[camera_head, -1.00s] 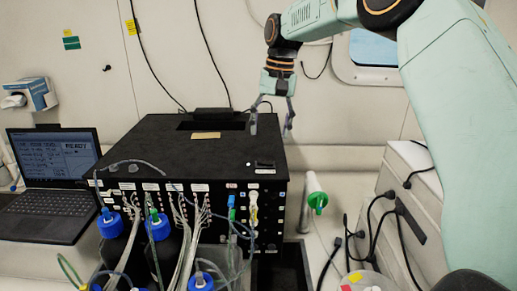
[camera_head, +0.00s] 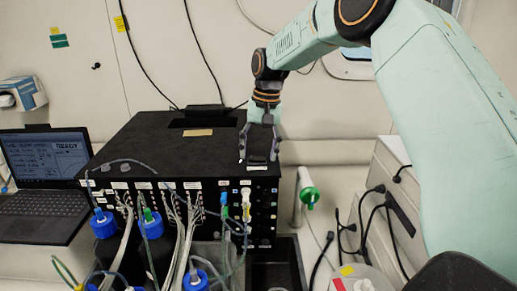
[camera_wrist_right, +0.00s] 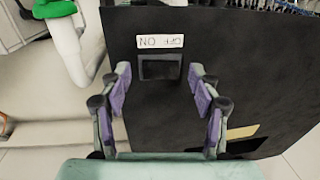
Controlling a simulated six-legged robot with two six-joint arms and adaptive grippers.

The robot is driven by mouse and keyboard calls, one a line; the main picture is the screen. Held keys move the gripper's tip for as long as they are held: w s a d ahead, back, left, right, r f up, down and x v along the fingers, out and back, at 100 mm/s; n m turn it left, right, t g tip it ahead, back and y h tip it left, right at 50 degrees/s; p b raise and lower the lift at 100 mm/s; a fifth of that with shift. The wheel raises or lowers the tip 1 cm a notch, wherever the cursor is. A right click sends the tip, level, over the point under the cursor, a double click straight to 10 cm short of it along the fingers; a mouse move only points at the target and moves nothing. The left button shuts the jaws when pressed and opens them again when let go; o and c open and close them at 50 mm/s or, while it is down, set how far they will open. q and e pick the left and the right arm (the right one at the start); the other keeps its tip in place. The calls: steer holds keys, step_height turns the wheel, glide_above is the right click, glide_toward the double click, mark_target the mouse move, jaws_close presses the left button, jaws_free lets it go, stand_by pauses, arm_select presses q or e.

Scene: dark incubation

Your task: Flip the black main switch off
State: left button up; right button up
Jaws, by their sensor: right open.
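The black main switch (camera_wrist_right: 160,68) sits in a dark rectangular frame on top of the black box. A white label (camera_wrist_right: 160,41) with OFF and ON, upside down in the right wrist view, lies beside it. In the head view the switch (camera_head: 257,162) is near the box's front right corner. My right gripper (camera_head: 258,157) is open and points down over it. In the right wrist view the purple-padded fingers (camera_wrist_right: 159,76) stand apart on either side of the switch, holding nothing. I cannot tell which way the switch is tipped. My left gripper is not in view.
The black box (camera_head: 150,150) has cables and tubes at its front. Several blue-capped bottles (camera_head: 103,222) stand before it. A laptop (camera_head: 45,170) is at the left. A white tube with a green cap (camera_head: 309,196) stands at the right, near a white cabinet (camera_head: 385,200).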

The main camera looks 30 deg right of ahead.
steer(key=shift+d, duration=0.1)
steer(key=shift+c, duration=0.6)
steer(key=shift+w+f, duration=0.1)
steer(key=shift+w, duration=0.1)
steer(key=c, duration=1)
steer(key=shift+w+a+g+h, duration=0.1)
steer(key=shift+a+g+h, duration=0.1)
steer(key=shift+g+h, duration=0.35)
steer(key=shift+w+a+g+h, duration=0.1)
steer(key=shift+a+g+h, duration=0.15)
steer(key=shift+h, duration=0.5)
steer(key=shift+c, duration=0.2)
steer(key=shift+d, duration=0.1)
steer(key=o, duration=1.2)
steer(key=shift+s, duration=0.1)
steer(key=shift+c, duration=0.2)
